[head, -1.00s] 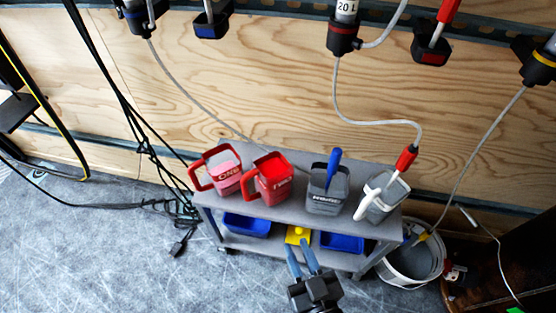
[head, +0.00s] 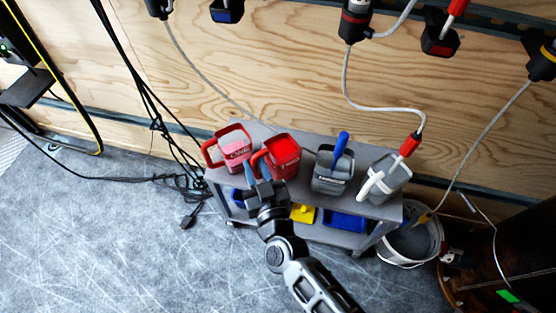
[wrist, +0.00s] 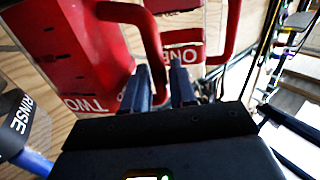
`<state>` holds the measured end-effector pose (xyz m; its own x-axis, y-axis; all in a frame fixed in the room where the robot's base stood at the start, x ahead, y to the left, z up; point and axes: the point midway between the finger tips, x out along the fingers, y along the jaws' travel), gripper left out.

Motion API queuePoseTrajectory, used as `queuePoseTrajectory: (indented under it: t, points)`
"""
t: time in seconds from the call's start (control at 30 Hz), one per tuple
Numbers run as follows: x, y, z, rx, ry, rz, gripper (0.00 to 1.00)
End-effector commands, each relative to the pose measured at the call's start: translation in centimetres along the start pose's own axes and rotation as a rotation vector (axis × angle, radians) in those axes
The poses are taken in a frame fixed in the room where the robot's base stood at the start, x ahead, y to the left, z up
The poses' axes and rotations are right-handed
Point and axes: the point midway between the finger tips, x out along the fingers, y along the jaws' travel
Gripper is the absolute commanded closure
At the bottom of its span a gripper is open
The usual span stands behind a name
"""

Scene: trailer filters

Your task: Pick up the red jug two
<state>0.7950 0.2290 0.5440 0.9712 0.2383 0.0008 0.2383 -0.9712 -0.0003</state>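The red jug two (head: 281,157) stands upright on the top of the grey cart, second from the left. Its handle faces left, towards the jug marked ONE. In the wrist view the red jug two (wrist: 78,65) fills the upper left, its TWO label partly showing. My gripper (head: 257,167) is at the handle side of it. In the wrist view my gripper (wrist: 161,84) is open, and the lower part of the red handle (wrist: 152,45) appears between or just beyond the two blue fingers. I cannot tell whether they touch it.
The red jug marked ONE (head: 234,148) stands close on the left and also shows in the wrist view (wrist: 184,50). A grey jug (head: 332,174) and a white-handled jug (head: 388,181) stand to the right. Blue and yellow (head: 302,213) items lie on the lower shelf.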

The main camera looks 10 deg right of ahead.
Motion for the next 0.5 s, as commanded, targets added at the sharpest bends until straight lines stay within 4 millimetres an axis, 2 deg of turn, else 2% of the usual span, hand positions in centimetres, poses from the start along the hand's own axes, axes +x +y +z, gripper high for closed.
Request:
queuePoseTrajectory:
  t: [0.1, 0.37, 0.5]
  points:
    - [1.04, 0.0, 0.07, -0.001, 0.0, 0.0, 0.74]
    - [1.18, 0.01, 0.01, 0.0, -0.002, 0.0, 0.74]
    - [1.17, 0.0, 0.0, 0.0, -0.001, 0.0, 0.88]
